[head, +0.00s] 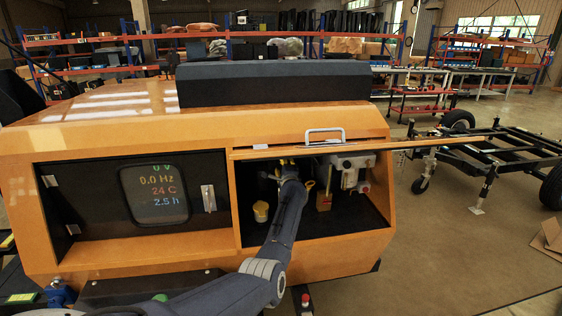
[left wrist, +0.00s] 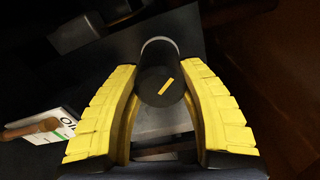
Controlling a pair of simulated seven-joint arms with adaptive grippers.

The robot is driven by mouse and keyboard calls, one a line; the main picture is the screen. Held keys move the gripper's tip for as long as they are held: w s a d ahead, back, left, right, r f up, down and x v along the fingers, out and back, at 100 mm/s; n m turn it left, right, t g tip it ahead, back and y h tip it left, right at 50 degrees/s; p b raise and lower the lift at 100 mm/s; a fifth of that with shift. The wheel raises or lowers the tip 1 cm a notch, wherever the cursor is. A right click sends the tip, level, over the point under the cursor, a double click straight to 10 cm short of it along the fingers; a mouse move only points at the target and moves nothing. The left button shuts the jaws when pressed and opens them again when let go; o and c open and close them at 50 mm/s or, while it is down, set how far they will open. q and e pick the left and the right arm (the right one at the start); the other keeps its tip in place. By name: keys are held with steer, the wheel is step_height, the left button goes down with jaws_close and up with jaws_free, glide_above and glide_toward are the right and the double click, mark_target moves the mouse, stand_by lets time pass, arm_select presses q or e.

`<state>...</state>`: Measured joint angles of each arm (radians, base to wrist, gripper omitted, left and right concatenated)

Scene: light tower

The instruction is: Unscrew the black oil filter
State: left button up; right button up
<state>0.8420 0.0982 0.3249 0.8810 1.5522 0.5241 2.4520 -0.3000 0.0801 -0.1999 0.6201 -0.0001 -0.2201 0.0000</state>
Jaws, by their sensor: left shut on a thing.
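The black oil filter (left wrist: 155,84) is a dark cylinder with a short yellow mark on its end face and a pale ring at its far end. In the left wrist view it lies between the two yellow padded fingers of my left gripper (left wrist: 160,105), which is shut on it. In the head view my left gripper (head: 287,162) reaches into the open right bay of the orange light tower (head: 215,130). The filter cannot be made out there. My right gripper is not in view.
Inside the bay are a yellow cap (head: 261,211), a brass-coloured part (head: 323,201) and a white engine part (head: 350,172). The lifted hatch with a handle (head: 325,136) hangs above. A display panel (head: 155,194) is at left. A trailer frame (head: 500,155) stands at right.

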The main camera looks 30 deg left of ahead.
arm_select(q)
steer(key=n, duration=0.5)
steer(key=o, duration=1.3)
steer(key=shift+o, duration=0.2)
steer(key=shift+f, duration=0.1)
